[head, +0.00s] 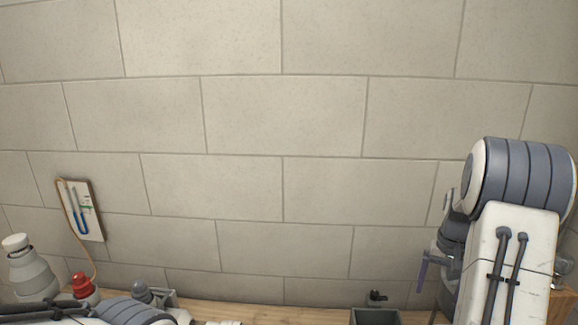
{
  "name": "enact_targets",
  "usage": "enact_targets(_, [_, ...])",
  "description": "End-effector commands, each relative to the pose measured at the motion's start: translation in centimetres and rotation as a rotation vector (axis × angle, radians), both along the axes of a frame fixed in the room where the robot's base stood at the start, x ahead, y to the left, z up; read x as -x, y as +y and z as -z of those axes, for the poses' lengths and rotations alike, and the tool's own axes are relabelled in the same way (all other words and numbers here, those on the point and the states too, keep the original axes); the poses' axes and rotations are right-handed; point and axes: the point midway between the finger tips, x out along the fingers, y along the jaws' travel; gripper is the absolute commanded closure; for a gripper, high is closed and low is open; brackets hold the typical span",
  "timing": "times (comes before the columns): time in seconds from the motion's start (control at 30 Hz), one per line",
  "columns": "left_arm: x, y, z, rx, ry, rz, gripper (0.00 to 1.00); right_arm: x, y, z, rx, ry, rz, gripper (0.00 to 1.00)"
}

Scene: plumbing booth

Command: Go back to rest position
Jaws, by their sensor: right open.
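My right arm stands folded at the right edge of the head view. Its gripper (432,267) is beside the arm, in front of the tiled wall. The gripper is open, with a purplish finger hanging at its left side, and I see nothing held in it. Part of the gripper is hidden behind the arm. Part of my left arm shows low at the bottom left, but its gripper is out of view.
A wooden worktop (275,312) runs along the bottom under the tiled wall (285,120). On it are a dark grey bin (375,317), a red-topped item (81,284) and a grey round-topped item (141,290). A pale bottle-like item (31,272) stands far left. A panel (83,210) hangs on the wall.

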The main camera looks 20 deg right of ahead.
Motion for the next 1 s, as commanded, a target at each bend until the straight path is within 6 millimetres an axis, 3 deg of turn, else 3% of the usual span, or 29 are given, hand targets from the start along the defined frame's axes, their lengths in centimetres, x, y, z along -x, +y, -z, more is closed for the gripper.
enact_targets(0.2, [0.0, 0.0, 1.0, 0.000, 0.000, 0.000, 0.03, -2.1, 3.0, 2.4, -0.001, 0.001, -0.058, 0.09])
enact_targets(0.4, [0.0, 0.0, 1.4, 0.000, 0.000, 0.000, 0.03, -3.0, 4.5, 3.3, 0.000, 0.000, -0.084, 0.09])
enact_targets(1.0, [0.0, 0.0, 1.0, 0.000, 0.004, -0.009, 0.03, -3.3, 5.3, 2.9, 0.000, -0.004, -0.093, 0.09])
